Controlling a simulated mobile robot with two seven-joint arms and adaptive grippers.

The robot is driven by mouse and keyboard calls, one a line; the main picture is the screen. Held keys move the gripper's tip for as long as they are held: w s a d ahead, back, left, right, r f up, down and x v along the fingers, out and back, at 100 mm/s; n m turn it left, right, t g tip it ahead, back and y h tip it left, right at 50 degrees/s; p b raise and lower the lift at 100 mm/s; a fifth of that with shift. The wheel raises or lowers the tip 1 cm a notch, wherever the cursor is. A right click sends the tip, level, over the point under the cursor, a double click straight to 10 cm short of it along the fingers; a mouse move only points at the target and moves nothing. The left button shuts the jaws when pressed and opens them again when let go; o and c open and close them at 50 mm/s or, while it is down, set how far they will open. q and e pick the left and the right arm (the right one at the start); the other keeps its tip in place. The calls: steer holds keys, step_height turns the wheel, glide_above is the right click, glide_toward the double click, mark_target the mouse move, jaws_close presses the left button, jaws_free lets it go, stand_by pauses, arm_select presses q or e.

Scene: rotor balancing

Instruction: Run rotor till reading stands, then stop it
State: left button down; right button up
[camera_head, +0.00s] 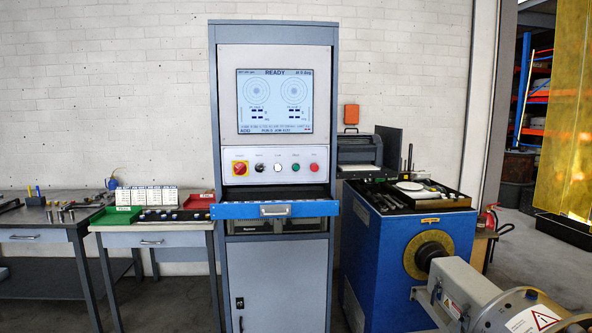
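The balancing cabinet's screen (275,101) reads READY, with "at 0 deg" at top right. It shows two round polar plots with dashes below them. On the panel (274,181) below it are a red-and-yellow rotary switch (240,168), a black knob (260,168), a white button (278,168), a green button (296,168) and a red button (313,168). At the right, a blue machine (392,262) has a round yellowish flange (413,262) facing a grey drive housing (478,289). I cannot make out the rotor. Neither of my grippers is in view.
A blue drawer front (240,211) juts out below the panel. At left, a bench holds a green bin (116,215) and a red bin (199,201). A tool tray (440,200) tops the blue machine. A yellow translucent screen (568,120) stands at far right.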

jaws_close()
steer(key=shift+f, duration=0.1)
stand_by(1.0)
